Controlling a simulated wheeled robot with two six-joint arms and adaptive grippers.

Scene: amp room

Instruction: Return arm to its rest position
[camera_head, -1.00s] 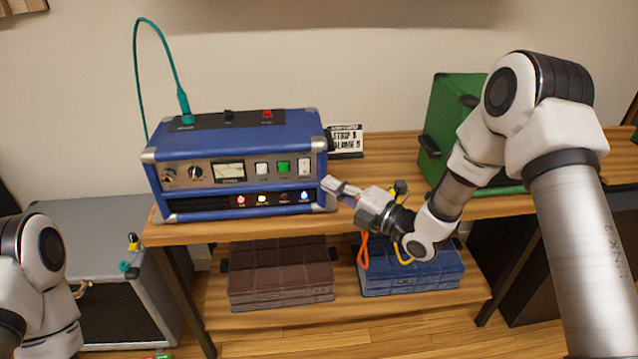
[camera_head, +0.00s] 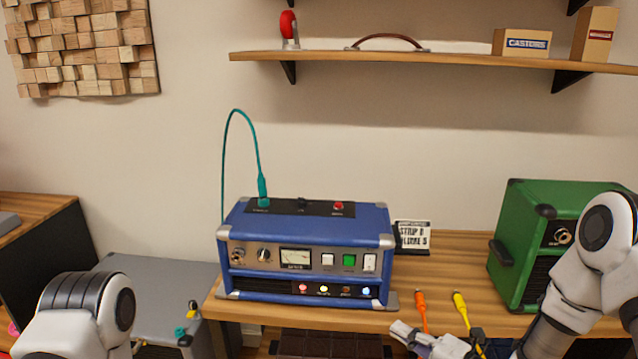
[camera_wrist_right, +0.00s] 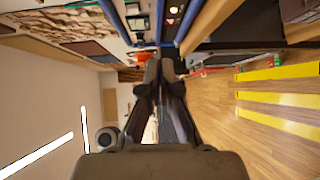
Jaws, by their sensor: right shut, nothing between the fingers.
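My right arm (camera_head: 600,250) comes in from the right in the head view. My right gripper (camera_head: 400,331) is shut and empty at the bottom edge of that view, in front of the table's front edge. It is below and apart from the blue amp (camera_head: 308,260). In the right wrist view, its dark fingers (camera_wrist_right: 165,72) lie close together with nothing between them. Part of my left arm (camera_head: 82,315) shows at the lower left; the left gripper is out of view. The blue amp has lit indicators and a teal cable (camera_head: 262,170) plugged into its top.
The green amp (camera_head: 520,250) stands on the wooden table (camera_head: 455,262) near my right arm. A small sign (camera_head: 412,234) stands beside the blue amp. Orange (camera_head: 421,311) and yellow (camera_head: 460,309) slim pieces show by the gripper. A wall shelf (camera_head: 400,60) hangs above.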

